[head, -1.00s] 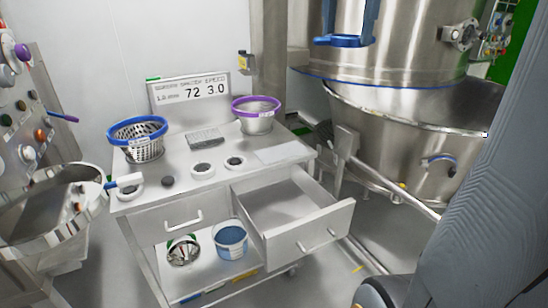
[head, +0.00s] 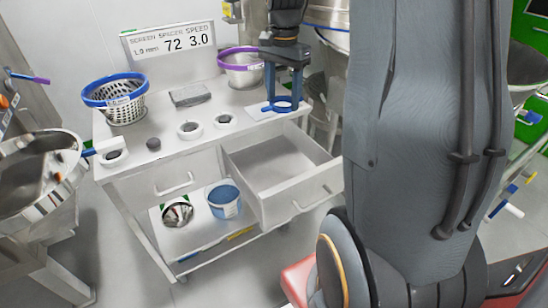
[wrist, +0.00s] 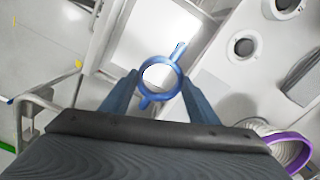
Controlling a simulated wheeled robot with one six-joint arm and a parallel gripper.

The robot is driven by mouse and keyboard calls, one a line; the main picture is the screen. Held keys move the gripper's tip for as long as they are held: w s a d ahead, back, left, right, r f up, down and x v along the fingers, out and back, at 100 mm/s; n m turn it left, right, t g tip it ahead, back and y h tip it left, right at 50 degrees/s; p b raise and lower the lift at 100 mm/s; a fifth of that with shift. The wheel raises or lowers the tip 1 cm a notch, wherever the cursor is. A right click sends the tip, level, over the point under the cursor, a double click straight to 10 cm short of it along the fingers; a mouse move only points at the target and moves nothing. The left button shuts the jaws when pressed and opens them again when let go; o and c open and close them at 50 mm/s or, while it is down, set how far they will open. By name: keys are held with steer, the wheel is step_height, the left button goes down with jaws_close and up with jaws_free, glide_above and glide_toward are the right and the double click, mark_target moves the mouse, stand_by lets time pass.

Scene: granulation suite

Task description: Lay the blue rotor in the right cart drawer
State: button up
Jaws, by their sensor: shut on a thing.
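The blue rotor (head: 283,109), a ring with short arms sticking out, hangs in my gripper (head: 283,88). In the wrist view the rotor (wrist: 180,77) lies between the two fingers (wrist: 160,76), which are shut on it. In the head view it appears over the cart top's right end, behind the open drawer; its exact height is hard to tell. The right cart drawer (head: 303,196) is pulled open and looks empty. In the wrist view the drawer's pale floor (wrist: 150,30) shows beyond the rotor.
The cart top holds a blue-rimmed basket (head: 118,106), a purple-rimmed basket (head: 240,73), a grey block (head: 191,95) and several white rings. The left drawer (head: 172,182) is shut. A blue tub (head: 224,204) stands on the lower shelf. A steel bowl (head: 38,168) is at left.

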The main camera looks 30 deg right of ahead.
glide_above(282, 180)
step_height(282, 180, down, 21)
steer(key=shift+f, duration=0.1)
steer(key=shift+w+f+p, duration=0.15)
steer(key=shift+f+p, duration=0.2)
steer(key=shift+f, duration=2.25)
steer(key=shift+f, duration=0.15)
steer(key=o, duration=1.3)
step_height(282, 180, up, 11)
steer(key=b, duration=0.1)
steer(key=s+a+r+n, duration=0.2)
steer(key=s+a+n, duration=0.2)
steer(key=s+a, duration=0.1)
steer(key=s+a+r+n, duration=0.3)
steer(key=s+a+n, duration=0.1)
steer(key=s+a, duration=0.1)
steer(key=s+a+r+n, duration=0.3)
steer(key=s+a+n, duration=0.2)
steer(key=shift+s+a+r, duration=0.1)
steer(key=shift+s+r, duration=0.05)
steer(key=shift+r, duration=0.05)
